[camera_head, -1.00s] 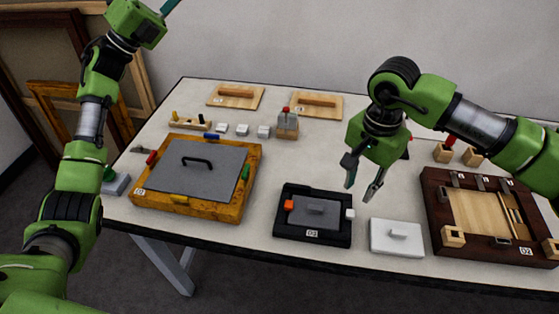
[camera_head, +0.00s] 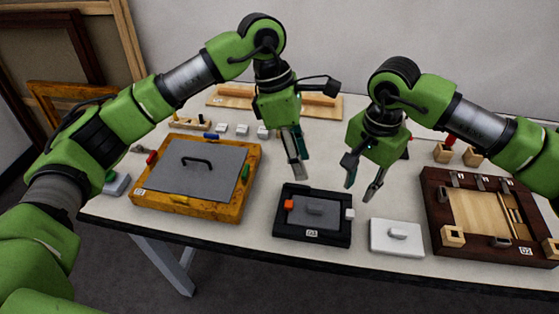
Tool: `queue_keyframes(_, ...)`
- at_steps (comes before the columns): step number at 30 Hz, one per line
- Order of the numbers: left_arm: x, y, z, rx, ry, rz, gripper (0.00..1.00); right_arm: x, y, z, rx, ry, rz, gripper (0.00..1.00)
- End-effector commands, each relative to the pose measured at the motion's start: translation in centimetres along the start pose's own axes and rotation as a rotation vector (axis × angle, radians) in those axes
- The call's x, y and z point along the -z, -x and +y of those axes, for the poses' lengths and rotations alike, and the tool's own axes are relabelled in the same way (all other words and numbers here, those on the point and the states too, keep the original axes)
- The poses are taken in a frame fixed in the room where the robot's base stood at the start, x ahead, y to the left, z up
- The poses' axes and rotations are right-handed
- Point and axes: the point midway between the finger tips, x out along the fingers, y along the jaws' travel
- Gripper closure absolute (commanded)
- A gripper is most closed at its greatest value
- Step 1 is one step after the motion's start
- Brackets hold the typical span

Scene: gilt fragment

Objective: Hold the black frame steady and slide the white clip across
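The black frame (camera_head: 286,230) lies flat near the table's front edge, with a grey panel (camera_head: 316,212) inside it. The small white clip (camera_head: 350,214) sits on the frame's right side. An orange clip (camera_head: 289,205) sits on its left side. My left gripper (camera_head: 299,171) points down above and behind the frame, apart from it. Its fingers overlap in this view, so its opening is unclear. My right gripper (camera_head: 361,188) is open and empty, its fingers spread, above and behind the white clip and not touching it.
A white block with a handle (camera_head: 398,238) lies just right of the black frame. A yellow-orange frame (camera_head: 185,205) stands left and a dark brown frame (camera_head: 477,245) right. Small white blocks (camera_head: 242,130) and wooden boards are behind. Bare table lies between the left and black frames.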

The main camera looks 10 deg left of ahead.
Motion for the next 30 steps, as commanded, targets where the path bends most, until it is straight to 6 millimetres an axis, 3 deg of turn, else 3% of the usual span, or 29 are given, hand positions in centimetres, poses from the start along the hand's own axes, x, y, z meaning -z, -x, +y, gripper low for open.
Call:
queue_keyframes(6,4.0,-0.8,0.5,-0.080,-0.075,0.258,0.64,0.0,0.0,0.0,0.000,0.000,0.000,0.72)
queue_keyframes(13,5.2,-2.2,0.8,-0.092,-0.086,0.308,0.64,0.0,0.0,0.0,0.000,0.000,0.000,0.72)
queue_keyframes(30,8.1,-12.0,1.8,-0.091,-0.084,0.303,0.64,0.0,0.0,0.0,0.000,0.000,0.000,0.72)
